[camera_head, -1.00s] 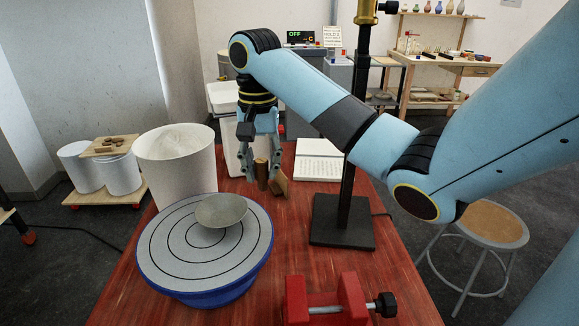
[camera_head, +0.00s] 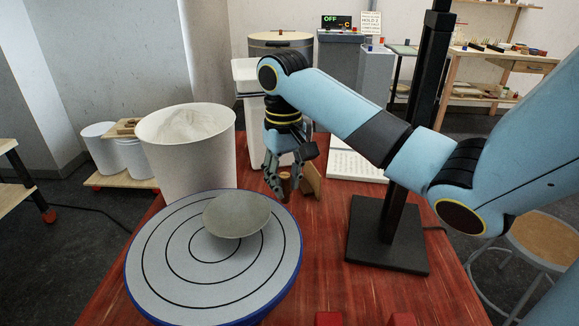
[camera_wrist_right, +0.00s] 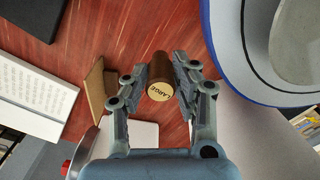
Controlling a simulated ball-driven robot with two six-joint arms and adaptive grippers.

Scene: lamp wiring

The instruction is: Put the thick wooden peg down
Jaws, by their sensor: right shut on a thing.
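The thick wooden peg (camera_wrist_right: 159,90) is a dark brown cylinder with a pale end marked "LARGE". It is upright over the red table (camera_wrist_right: 185,22), with its marked end facing the right wrist camera. My right gripper (camera_wrist_right: 160,72) is shut on it, one finger on each side. In the head view the peg (camera_head: 285,184) shows low between the fingers of my right gripper (camera_head: 283,182), near the table's far part. I cannot tell whether its bottom touches the table. My left gripper is not in view.

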